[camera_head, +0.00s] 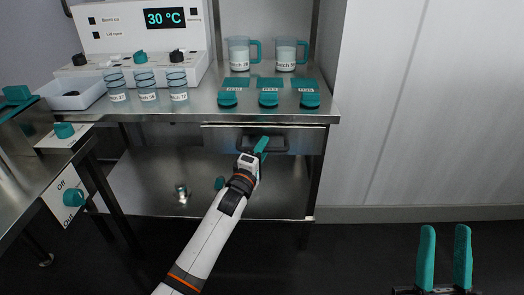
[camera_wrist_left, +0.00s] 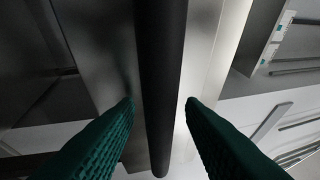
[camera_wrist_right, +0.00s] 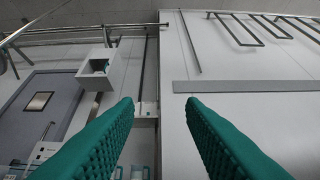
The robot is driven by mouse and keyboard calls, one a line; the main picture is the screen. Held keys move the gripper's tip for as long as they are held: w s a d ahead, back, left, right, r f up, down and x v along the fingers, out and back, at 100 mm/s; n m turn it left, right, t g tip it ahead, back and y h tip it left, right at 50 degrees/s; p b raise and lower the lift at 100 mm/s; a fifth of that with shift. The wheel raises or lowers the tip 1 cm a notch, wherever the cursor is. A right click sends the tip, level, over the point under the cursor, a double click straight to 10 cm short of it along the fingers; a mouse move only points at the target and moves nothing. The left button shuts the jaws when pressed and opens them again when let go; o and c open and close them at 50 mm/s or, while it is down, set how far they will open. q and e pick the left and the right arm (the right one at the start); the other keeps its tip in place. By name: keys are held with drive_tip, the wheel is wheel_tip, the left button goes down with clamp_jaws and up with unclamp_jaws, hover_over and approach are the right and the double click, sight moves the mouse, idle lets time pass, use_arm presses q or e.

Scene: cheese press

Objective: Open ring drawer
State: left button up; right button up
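The drawer (camera_head: 305,139) is under the right part of the steel table, its front flush with the frame as far as I can tell. Its dark bar handle (camera_head: 275,150) shows in the head view and as a thick dark bar in the left wrist view (camera_wrist_left: 160,80). My left gripper (camera_head: 262,144) is at the handle; in the left wrist view its green fingers (camera_wrist_left: 160,103) stand apart on either side of the bar, with gaps visible. My right gripper (camera_head: 445,255) is open and empty, fingers upright at the lower right, away from the table.
On the steel table (camera_head: 200,105) stand several labelled glasses (camera_head: 146,87), two jugs (camera_head: 239,54), teal-lidded items (camera_head: 268,97), a white tray (camera_head: 72,92) and a control panel reading 30 °C (camera_head: 142,30). A lower shelf (camera_head: 150,170) is below. Another bench (camera_head: 30,150) stands left. Floor at right is clear.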

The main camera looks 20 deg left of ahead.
use_arm(q)
clamp_jaws()
